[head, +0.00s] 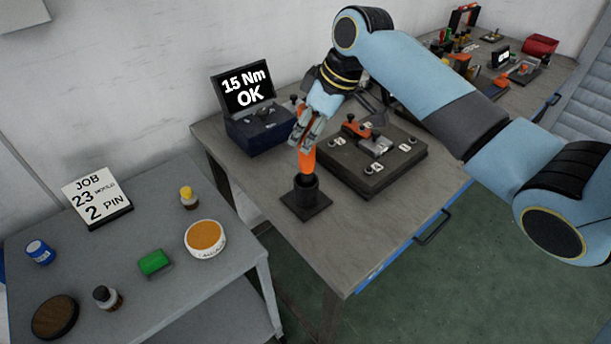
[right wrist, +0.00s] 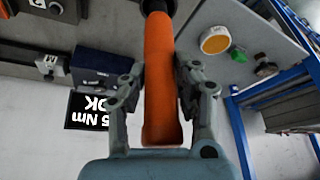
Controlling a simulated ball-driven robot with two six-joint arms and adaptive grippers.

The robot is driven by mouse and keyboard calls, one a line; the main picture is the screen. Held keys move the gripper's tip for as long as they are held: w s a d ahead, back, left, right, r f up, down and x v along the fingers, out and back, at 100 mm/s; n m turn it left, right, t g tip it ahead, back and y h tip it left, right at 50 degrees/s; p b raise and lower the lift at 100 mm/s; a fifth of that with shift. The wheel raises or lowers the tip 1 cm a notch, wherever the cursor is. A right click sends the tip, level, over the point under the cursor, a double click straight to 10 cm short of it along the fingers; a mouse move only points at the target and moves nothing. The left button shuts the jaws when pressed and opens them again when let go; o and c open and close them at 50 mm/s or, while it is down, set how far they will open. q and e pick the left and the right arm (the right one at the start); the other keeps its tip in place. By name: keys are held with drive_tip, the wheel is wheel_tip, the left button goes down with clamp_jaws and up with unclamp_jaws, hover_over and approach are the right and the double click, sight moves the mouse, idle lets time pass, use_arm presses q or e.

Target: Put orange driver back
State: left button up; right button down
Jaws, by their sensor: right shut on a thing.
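The orange driver (head: 307,162) stands upright above a black holder (head: 306,196) near the front left of the workbench. Its lower end meets or enters the holder's round cup; I cannot tell how deep it sits. My right gripper (head: 304,142) is shut on the driver from above. In the right wrist view the orange handle (right wrist: 160,80) lies between the two fingers of the right gripper (right wrist: 155,95), and its dark far end shows at the top edge. My left gripper is not in view.
A torque display reading "15 Nm OK" (head: 246,88) stands behind the holder on its blue box (head: 262,130). A dark fixture plate (head: 372,180) lies to the right. A lower grey side table (head: 190,270) at left carries a job card (head: 97,198), pots and a green block (head: 155,262).

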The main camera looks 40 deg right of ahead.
sight(308, 157)
drive_tip(key=shift+a+f, duration=0.1)
drive_tip(key=shift+f, duration=1)
wheel_tip(308, 157, down, 4)
drive_tip(key=shift+f, duration=0.1)
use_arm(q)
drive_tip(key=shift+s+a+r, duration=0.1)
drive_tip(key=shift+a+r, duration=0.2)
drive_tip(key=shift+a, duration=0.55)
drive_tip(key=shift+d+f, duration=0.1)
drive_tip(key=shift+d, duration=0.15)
use_arm(e)
drive_tip(key=c, duration=1)
unclamp_jaws()
drive_tip(key=shift+f, duration=0.1)
drive_tip(key=shift+r, duration=0.35)
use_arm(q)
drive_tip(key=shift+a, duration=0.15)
use_arm(e)
drive_tip(key=v, duration=1.1)
drive_tip(key=shift+s+r, duration=0.25)
